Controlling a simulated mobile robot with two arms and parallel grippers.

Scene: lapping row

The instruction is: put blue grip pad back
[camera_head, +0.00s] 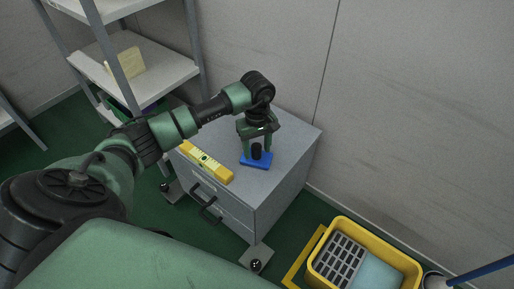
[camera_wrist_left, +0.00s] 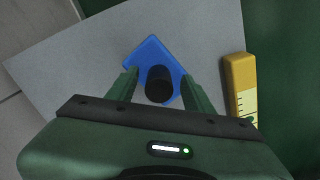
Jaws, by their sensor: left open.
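The blue grip pad (camera_head: 256,161) lies on top of a grey drawer cabinet (camera_head: 285,150) and has a black upright knob (camera_head: 257,150) on it. In the left wrist view the pad (camera_wrist_left: 152,52) shows as a blue plate with the dark round knob (camera_wrist_left: 159,84) between my fingers. My left gripper (camera_head: 257,151) points down over the pad, with one finger on each side of the knob. The fingers (camera_wrist_left: 162,84) are open, with gaps to the knob. My right gripper is not in view.
A yellow spirit level (camera_head: 207,161) lies along the cabinet's front edge, left of the pad. A yellow crate (camera_head: 318,270) with a grey grid and a pale blue block stands on the floor at lower right. Shelves (camera_head: 150,70) stand at upper left; a wall is behind.

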